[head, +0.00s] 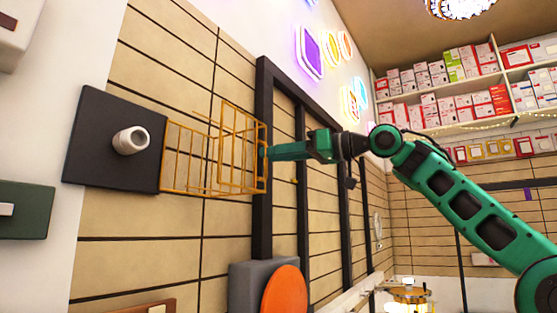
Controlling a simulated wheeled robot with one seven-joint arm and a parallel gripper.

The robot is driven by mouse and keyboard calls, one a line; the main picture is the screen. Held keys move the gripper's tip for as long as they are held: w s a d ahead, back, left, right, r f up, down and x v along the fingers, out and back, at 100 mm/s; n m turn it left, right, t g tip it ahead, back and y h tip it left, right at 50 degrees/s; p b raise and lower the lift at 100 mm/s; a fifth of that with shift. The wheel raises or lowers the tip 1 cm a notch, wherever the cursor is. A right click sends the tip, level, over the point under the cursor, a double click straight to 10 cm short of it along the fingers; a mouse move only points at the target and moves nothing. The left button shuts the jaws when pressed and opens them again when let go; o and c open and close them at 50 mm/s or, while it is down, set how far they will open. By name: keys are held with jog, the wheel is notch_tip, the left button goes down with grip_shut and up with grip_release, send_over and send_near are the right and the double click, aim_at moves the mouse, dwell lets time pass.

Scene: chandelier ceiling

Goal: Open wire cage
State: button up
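The wire cage (221,157), made of thin orange-yellow wires, joins the right edge of a dark square panel (90,155) on the wall. It stands out to the right of the panel, not over it. A white round knob (131,141) on the panel is uncovered. My gripper (268,152), at the end of my green arm, is at the cage's far right side, its tips touching or very close to the wires. I cannot tell if the fingers are closed on a wire.
A dark green box (24,209) and a pale box (17,30) are on the wall at left. An orange disc on a grey block (250,274) sits below the cage. Shelves of boxes (455,90) are far at right.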

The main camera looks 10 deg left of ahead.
jog(key=shift+s+a, duration=0.1)
jog(key=shift+s, duration=0.05)
dwell(0.3)
jog(key=s+d, duration=0.1)
jog(key=d, duration=0.9)
jog(key=shift+s+d, duration=0.25)
jog(key=shift+s, duration=0.1)
